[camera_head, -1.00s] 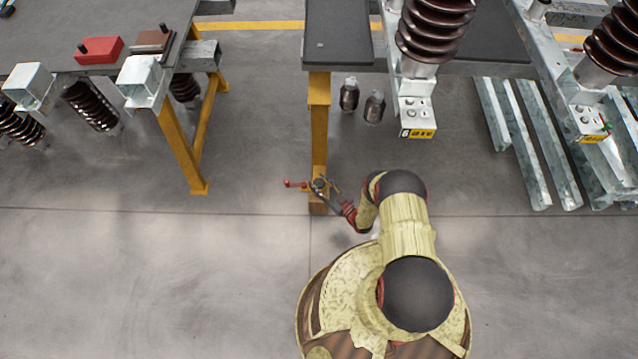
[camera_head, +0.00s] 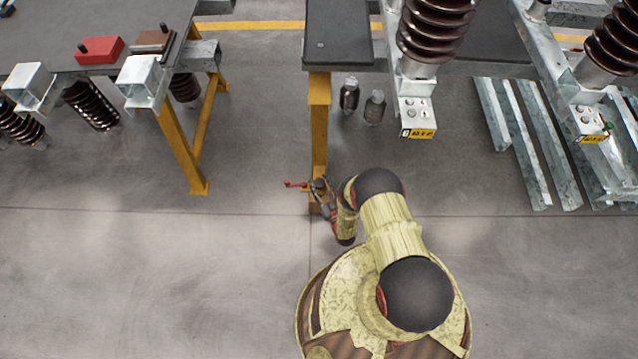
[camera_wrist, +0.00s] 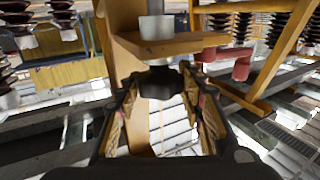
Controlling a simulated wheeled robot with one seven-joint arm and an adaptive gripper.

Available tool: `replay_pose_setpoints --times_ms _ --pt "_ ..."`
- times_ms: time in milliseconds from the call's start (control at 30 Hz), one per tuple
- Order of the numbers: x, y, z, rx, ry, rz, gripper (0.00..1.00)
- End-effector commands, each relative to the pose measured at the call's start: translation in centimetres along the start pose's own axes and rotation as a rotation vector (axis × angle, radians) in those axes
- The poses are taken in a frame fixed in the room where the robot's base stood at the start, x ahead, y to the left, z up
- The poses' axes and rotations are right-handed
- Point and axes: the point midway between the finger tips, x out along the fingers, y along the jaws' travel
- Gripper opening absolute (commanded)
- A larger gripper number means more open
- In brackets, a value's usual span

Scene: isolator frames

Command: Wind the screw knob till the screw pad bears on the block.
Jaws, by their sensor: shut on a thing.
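The dark screw knob (camera_wrist: 158,82) hangs under a tan-yellow plate (camera_wrist: 165,44) in the wrist view. My gripper (camera_wrist: 160,92) has one finger on each side of the knob and is shut on it. A pale grey cylinder (camera_wrist: 156,27) stands above the plate, in line with the knob. I cannot tell whether it is the screw pad, nor whether the pad touches the block. In the head view the fixture with a red handle (camera_head: 296,184) sits by the foot of a yellow post (camera_head: 319,130). My arm partly hides it, and my gripper is hard to make out there.
A red part (camera_wrist: 242,64) sticks out right of the plate in the wrist view. A dark-topped table (camera_head: 338,35) is above the post. Two dark cylinders (camera_head: 350,96) stand right of the post. Grey floor (camera_head: 130,270) lies open to the left.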

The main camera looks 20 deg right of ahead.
Motion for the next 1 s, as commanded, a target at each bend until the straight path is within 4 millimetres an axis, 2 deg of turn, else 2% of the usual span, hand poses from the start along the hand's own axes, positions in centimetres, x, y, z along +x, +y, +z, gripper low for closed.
replay_pose_setpoints --times_ms 367,667,767,1000 --pt "0.0 0.0 0.0 0.0 0.0 -0.001 0.58" --pt "-0.1 0.0 0.0 0.0 0.0 -0.001 0.58" --pt "-0.9 0.0 0.1 0.0 -0.002 0.0 0.58" --pt "-4.6 0.1 0.1 0.001 -0.001 0.001 0.58"
